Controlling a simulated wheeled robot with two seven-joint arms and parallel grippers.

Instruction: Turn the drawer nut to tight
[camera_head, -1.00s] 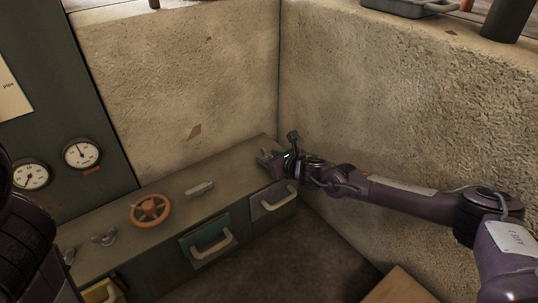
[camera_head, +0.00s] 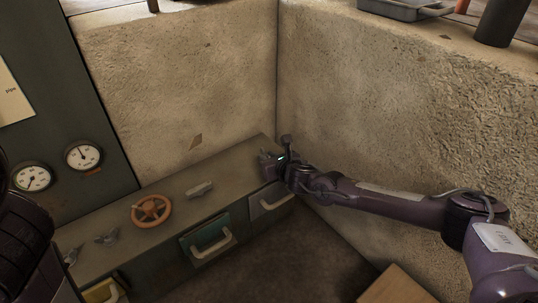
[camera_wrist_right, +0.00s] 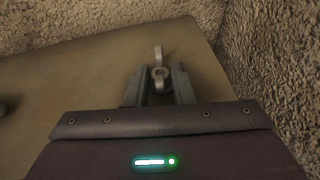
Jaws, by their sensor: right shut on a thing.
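The drawer nut (camera_wrist_right: 158,70) is a small grey metal wing nut on the bench top, near the corner of the two walls. In the right wrist view it sits between my two fingers, with one wing pointing up beyond the fingertips. My right gripper (camera_wrist_right: 159,82) is shut on it. In the head view the right gripper (camera_head: 268,161) is at the far right end of the bench top, above the grey drawer (camera_head: 270,205), and hides the nut. My left gripper is out of view.
The bench (camera_head: 170,187) carries an orange handwheel (camera_head: 151,211) and other wing nuts (camera_head: 200,190). Below are a teal drawer (camera_head: 207,239) and a yellow one (camera_head: 100,292). Rough walls (camera_head: 360,110) close in behind and right. A wooden box (camera_head: 397,287) stands at the lower right.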

